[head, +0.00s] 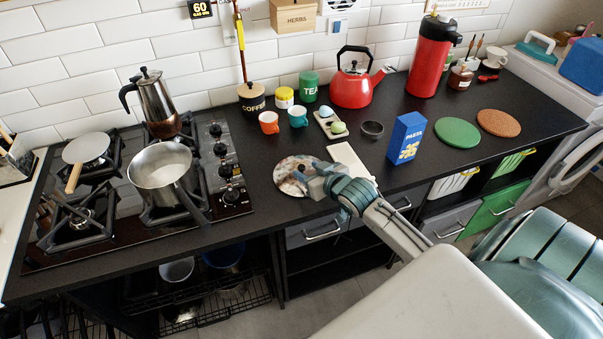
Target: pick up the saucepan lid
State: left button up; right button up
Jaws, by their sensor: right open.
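A round disc with a mottled, shiny grey and brown surface (291,171) lies on the dark counter right of the hob. It may be the saucepan lid, but I cannot tell for sure. My right gripper (316,183) is open at the disc's right edge and hides part of it. I cannot tell whether they touch. My left gripper is not in view.
A moka pot (158,103) and a flat pan (86,147) stand on the hob. Mugs (269,122), a red kettle (352,88) and a blue pasta box (406,138) stand behind and right of the gripper. A pale flat piece (349,160) lies close beside it.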

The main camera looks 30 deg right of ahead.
aim_at(303, 168)
jog(key=shift+x, duration=1.55)
jog(key=shift+s+d, duration=0.1)
jog(key=shift+d, duration=0.05)
grip_shut()
